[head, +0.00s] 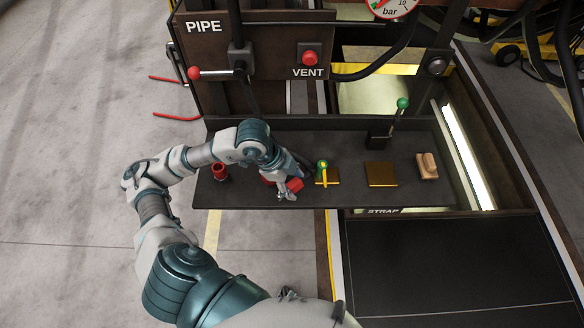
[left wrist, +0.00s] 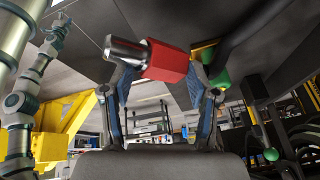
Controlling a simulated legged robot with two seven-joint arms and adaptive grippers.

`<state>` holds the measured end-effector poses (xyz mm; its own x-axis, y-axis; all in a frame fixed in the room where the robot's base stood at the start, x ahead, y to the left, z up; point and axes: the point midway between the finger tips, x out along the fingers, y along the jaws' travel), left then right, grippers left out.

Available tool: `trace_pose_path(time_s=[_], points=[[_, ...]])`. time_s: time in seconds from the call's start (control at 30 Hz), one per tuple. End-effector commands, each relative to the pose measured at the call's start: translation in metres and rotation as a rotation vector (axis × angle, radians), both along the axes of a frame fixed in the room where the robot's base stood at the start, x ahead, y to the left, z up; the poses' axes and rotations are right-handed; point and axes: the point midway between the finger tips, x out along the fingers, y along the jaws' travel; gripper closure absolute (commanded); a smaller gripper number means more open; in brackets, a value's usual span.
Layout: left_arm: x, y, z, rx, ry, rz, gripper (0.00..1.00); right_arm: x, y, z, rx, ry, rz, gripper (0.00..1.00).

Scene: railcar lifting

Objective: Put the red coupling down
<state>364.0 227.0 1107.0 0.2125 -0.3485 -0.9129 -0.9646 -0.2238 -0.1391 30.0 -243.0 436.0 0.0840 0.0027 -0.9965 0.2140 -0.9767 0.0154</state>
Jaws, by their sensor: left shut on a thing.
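The red coupling (left wrist: 168,63), a red block with a silver metal end, is held between the two fingers of my left gripper (left wrist: 157,80) in the left wrist view. In the head view, my left gripper (head: 287,188) is over the dark shelf (head: 348,198), left of the middle, with the red coupling (head: 295,185) at its fingers. I cannot tell whether the coupling touches the shelf. Another red part (head: 267,181) shows partly behind the gripper. My right gripper is not in view.
A red cup-like fitting (head: 219,172) stands at the shelf's left. Right of the gripper are a yellow-and-green valve (head: 323,168), a bare brass plate (head: 381,175) and a tan block (head: 427,166). A green-knobbed lever (head: 402,104) rises behind. The panel has a red VENT button (head: 310,58).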

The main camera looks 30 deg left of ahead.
Motion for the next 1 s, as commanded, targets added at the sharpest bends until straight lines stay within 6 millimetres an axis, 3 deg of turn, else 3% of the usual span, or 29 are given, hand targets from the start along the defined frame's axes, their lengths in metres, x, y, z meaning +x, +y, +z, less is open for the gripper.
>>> trace_pose_path(time_s=[0.2,0.57,1.0], points=[[-0.009,-0.006,0.002,-0.001,-0.001,0.000,0.84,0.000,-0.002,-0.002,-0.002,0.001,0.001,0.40],[-0.004,-0.002,0.002,0.000,0.000,0.003,0.84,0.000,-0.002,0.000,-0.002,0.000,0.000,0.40],[0.091,0.058,-0.007,-0.004,0.000,0.005,0.84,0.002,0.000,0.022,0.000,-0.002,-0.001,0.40]])
